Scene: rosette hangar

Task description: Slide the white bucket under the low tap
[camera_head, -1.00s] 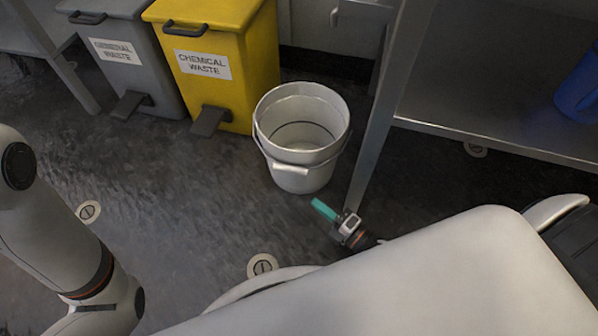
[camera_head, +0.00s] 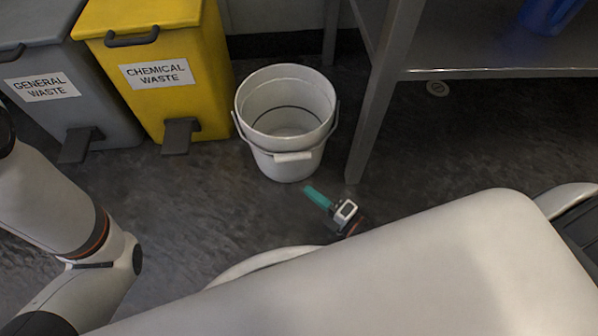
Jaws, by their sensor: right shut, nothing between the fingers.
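The white bucket (camera_head: 286,153) stands upright on the dark floor, open and seemingly empty, its handle hanging down on the near side. My right gripper (camera_head: 317,196) has teal fingers. It is shut and empty, just in front of the bucket's base and a little to the right, with a small gap showing in the picture. My left arm comes in at the left edge, but its gripper is out of view. I cannot make out the low tap.
A yellow chemical waste bin (camera_head: 164,101) and a grey general waste bin (camera_head: 100,112) stand left of the bucket. A metal table leg (camera_head: 384,100) stands close on its right. A blue container (camera_head: 548,14) sits on the low shelf (camera_head: 480,40).

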